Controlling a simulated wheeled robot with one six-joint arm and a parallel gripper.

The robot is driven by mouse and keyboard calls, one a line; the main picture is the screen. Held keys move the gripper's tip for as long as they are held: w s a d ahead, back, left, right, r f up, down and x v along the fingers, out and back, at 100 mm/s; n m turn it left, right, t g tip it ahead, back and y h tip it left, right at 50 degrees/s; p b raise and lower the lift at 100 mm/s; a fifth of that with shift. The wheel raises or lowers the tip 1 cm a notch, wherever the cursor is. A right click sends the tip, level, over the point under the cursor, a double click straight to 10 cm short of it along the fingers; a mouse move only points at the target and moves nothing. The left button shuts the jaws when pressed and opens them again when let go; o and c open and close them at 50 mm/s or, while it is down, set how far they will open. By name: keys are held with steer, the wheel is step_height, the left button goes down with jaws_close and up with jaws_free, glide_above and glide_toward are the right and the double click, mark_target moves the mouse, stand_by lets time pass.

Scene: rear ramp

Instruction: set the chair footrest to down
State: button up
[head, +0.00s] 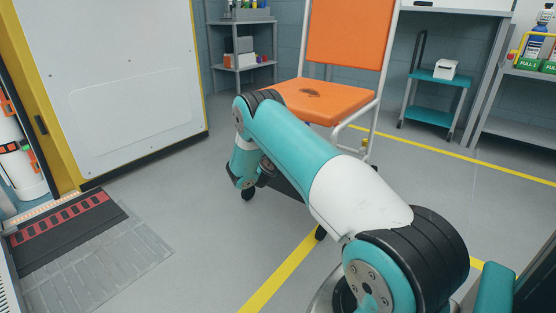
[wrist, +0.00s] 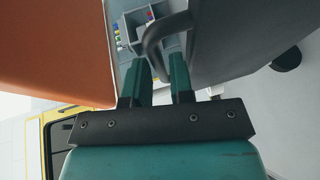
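The chair (head: 322,100) has an orange seat and back on a pale frame and stands in the middle of the head view. A dark panel (head: 285,184), which looks like its footrest, shows partly below the seat behind my arm. In the wrist view the orange seat (wrist: 55,50) fills the left and the dark grey footrest panel (wrist: 232,38) the right. A dark curved handle (wrist: 153,42) comes off the panel. My gripper (wrist: 160,62) has its two teal fingers apart, with the handle's lower end between the fingertips. I cannot tell whether they touch it. The head view hides the fingers behind my arm.
A white and yellow cabinet (head: 125,75) stands at left, with a dark mat (head: 65,225) before it. Shelves (head: 242,50) stand behind the chair, and a teal cart (head: 432,82) is at right. Grey floor with yellow lines is clear around the chair.

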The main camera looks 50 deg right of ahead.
steer(key=shift+x, duration=1.05)
jaws_close()
steer(key=shift+a, duration=0.2)
steer(key=shift+d, duration=0.15)
